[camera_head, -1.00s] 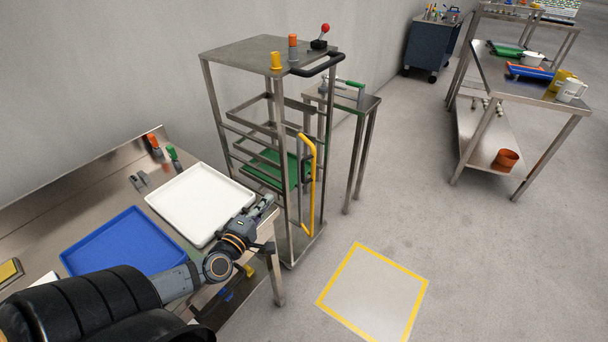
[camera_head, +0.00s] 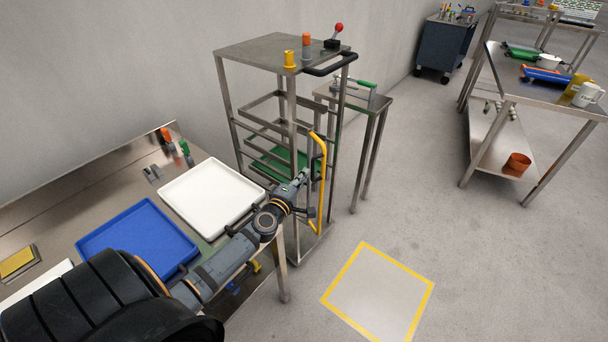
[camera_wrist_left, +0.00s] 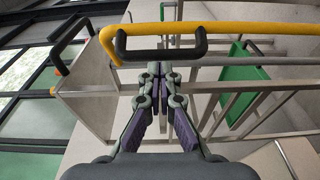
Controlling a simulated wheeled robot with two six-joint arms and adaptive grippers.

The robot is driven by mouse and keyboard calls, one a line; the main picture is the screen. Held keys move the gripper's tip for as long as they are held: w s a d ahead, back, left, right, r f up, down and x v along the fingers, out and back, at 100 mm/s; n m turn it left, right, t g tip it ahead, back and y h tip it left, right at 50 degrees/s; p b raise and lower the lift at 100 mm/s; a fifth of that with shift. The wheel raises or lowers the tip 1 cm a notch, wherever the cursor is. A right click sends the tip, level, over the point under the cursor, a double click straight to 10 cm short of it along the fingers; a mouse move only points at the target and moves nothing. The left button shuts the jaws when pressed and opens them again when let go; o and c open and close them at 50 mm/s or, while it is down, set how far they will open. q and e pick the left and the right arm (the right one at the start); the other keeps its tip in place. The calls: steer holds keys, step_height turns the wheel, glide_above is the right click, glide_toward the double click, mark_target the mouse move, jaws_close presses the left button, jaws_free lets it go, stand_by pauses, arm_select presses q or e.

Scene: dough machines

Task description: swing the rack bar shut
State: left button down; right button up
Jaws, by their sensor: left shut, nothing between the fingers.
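The yellow rack bar (camera_head: 324,160) stands upright at the front right side of the tall metal rack (camera_head: 256,50). How far it stands off the frame is hard to tell. In the left wrist view the bar (camera_wrist_left: 230,29) runs across the top, with a black handle (camera_wrist_left: 160,56) on it. My left gripper (camera_head: 303,176) is shut and empty, in front of the rack beside the bar. In the wrist view its fingertips (camera_wrist_left: 160,68) point at the middle of the black handle, very close to it; whether they touch is unclear. My right gripper is out of view.
A green tray (camera_head: 275,165) sits inside the rack. The steel table at left holds a white tray (camera_head: 205,195) and a blue tray (camera_head: 135,238), under or near my left arm. A small side table (camera_head: 375,103) stands right of the rack. The floor around the yellow-outlined square (camera_head: 378,295) is clear.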

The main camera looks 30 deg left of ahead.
arm_select(q)
steer(key=shift+w, duration=0.1)
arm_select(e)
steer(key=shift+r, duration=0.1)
arm_select(q)
steer(key=w+d+n+g+y, duration=0.3)
steer(key=w+d+n+y, duration=0.2)
steer(key=w, duration=0.8)
steer(key=d+y, duration=0.2)
steer(key=y, duration=0.1)
steer(key=shift+d+n+y, duration=0.25)
steer(key=shift+n+y, duration=0.05)
steer(key=shift+n, duration=0.1)
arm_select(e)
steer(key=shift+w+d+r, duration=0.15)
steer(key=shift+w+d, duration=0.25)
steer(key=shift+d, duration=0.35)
arm_select(q)
steer(key=shift+d+f, duration=0.1)
stand_by(1.0)
